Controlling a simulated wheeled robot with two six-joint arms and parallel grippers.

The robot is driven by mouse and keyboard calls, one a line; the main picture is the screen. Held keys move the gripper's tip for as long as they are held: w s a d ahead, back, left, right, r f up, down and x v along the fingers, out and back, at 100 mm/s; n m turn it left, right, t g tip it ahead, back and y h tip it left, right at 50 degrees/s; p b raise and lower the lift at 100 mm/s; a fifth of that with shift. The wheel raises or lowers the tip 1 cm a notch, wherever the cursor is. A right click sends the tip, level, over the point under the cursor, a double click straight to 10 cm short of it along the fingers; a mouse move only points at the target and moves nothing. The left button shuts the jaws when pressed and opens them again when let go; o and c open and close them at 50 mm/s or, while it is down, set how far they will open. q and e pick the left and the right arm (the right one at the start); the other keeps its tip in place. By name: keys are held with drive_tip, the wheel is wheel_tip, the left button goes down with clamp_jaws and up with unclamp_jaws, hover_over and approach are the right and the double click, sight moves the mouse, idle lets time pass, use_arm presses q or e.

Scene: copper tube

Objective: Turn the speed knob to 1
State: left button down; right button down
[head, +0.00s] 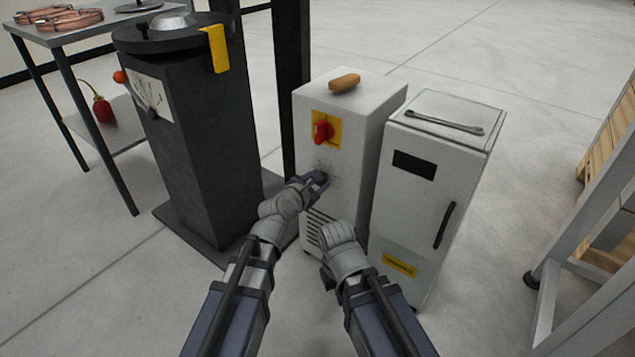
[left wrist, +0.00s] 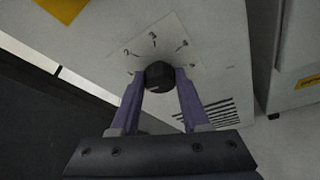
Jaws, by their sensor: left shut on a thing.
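The black speed knob (left wrist: 159,74) sits on a pale dial plate (left wrist: 155,42) with small numerals around its upper side. They are too small to read with certainty, and I cannot tell where the knob points. The plate is on the front of a white cabinet (head: 372,120). My left gripper (head: 318,178) is at this front, below the red switch. In the left wrist view its two purple fingers (left wrist: 160,90) are shut on the knob, one on each side. My right gripper (head: 340,238) is low in front of the cabinet, apart from the knob, and its fingers are hidden.
A red rotary switch (head: 322,131) on a yellow plate is above the knob. A wooden-looking piece (head: 344,82) lies on the cabinet top. A second white cabinet (head: 420,185) stands close on the right, a dark machine (head: 205,150) on the left. Vent slots are below the dial.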

use_arm(q)
drive_tip(key=shift+m, duration=0.4)
use_arm(e)
drive_tip(key=shift+f, duration=0.25)
use_arm(q)
drive_tip(key=shift+c, duration=1.9)
unclamp_jaws()
drive_tip(key=shift+s, duration=0.15)
drive_tip(key=p+v, duration=0.2)
drive_tip(key=v, duration=0.5)
drive_tip(key=shift+s, duration=0.3)
use_arm(e)
drive_tip(key=shift+s+a+r, duration=0.2)
drive_tip(key=shift+s+r, duration=0.75)
drive_tip(key=shift+r, duration=0.25)
